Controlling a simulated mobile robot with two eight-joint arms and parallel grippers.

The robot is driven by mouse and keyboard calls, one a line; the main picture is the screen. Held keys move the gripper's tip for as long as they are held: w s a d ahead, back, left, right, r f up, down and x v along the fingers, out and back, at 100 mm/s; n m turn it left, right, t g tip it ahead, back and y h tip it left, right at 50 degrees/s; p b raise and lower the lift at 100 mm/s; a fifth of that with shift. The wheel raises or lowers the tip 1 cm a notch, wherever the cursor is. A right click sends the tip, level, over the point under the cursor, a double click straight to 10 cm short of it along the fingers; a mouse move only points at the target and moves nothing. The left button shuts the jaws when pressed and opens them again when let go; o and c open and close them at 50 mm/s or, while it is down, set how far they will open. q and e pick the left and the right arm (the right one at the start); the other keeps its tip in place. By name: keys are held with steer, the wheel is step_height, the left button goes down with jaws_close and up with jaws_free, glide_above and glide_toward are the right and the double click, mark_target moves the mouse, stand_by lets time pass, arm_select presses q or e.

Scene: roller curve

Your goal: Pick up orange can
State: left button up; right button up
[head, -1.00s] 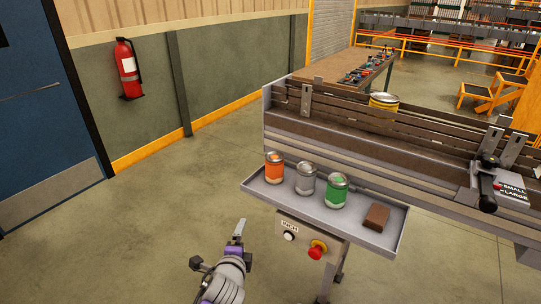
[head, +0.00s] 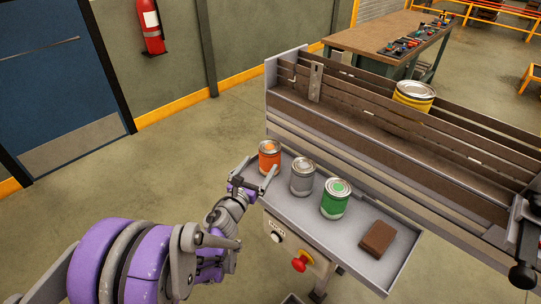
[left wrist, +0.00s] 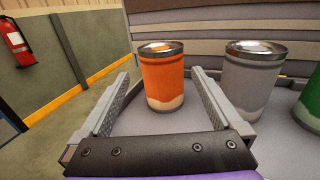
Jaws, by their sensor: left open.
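The orange can (head: 269,153) stands upright at the left end of a grey tray. It has a metal rim and a pale lower band. In the left wrist view the orange can (left wrist: 163,78) stands between and just beyond the two open fingers, with a gap visible on each side. My left gripper (head: 259,175) is open and empty in front of the can; its fingers also show in the left wrist view (left wrist: 160,98).
A grey can (head: 302,178) stands close to the right of the orange can. A green can (head: 335,199) and a brown block (head: 377,239) sit further along the tray (head: 343,245). The conveyor (head: 380,120) with a yellow can (head: 413,97) rises behind. A red button (head: 299,264) is below.

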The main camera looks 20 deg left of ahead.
mark_target(265, 158)
arm_select(q)
steer(key=w, duration=0.3)
steer(key=shift+w, duration=0.2)
steer(key=w+p, duration=0.1)
steer(key=w, duration=0.4)
steer(key=shift+w, duration=0.2)
steer(key=shift+s, duration=0.2)
arm_select(e)
steer(key=shift+w+r, duration=0.3)
steer(key=shift+r, duration=0.3)
steer(key=shift+w+r, duration=0.25)
steer(key=shift+r, duration=0.3)
arm_select(q)
steer(key=shift+c, duration=1.1)
steer(key=c, duration=1)
steer(key=shift+r, duration=0.1)
step_height(265, 158, up, 10)
steer(key=shift+p, duration=0.75)
arm_select(e)
steer(key=shift+w+r, duration=0.35)
steer(key=shift+r, duration=0.4)
